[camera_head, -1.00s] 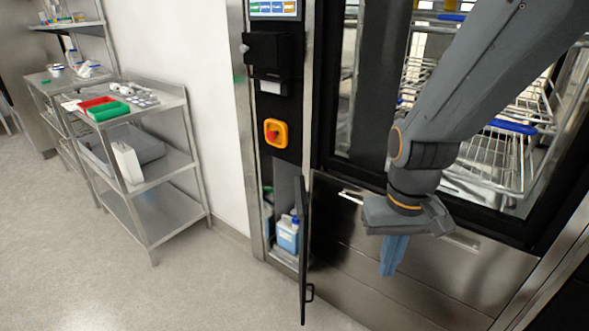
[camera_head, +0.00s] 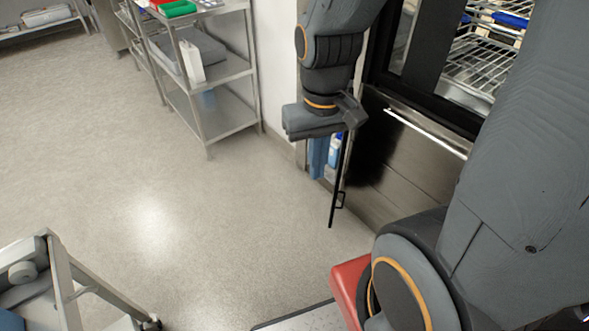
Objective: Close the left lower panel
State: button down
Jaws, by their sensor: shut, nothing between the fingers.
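The left lower panel (camera_head: 340,190) is a thin dark door on the washer's front. It stands open, seen nearly edge-on, with a small black handle (camera_head: 341,200) near its lower outer edge. My gripper (camera_head: 317,168) points down just left of the panel, with its blue fingers shut and empty. I cannot tell whether it touches the panel. A pale blue bottle (camera_head: 335,150) shows in the opening between the fingers and the panel. My gripper and wrist hide most of the compartment and the panel's top.
The washer's steel lower front (camera_head: 405,165) is right of the panel, with a bright bar handle (camera_head: 425,133) on it. A steel shelf cart (camera_head: 225,110) stands at the back left. Another metal frame (camera_head: 70,275) is at the lower left. The floor between is clear.

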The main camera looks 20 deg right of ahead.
aim_at(342, 151)
jog(key=u, duration=1.2)
jog(key=k, duration=2.3)
jog(key=z, duration=0.5)
jog(key=i, duration=1.2)
jog(key=z, duration=0.65)
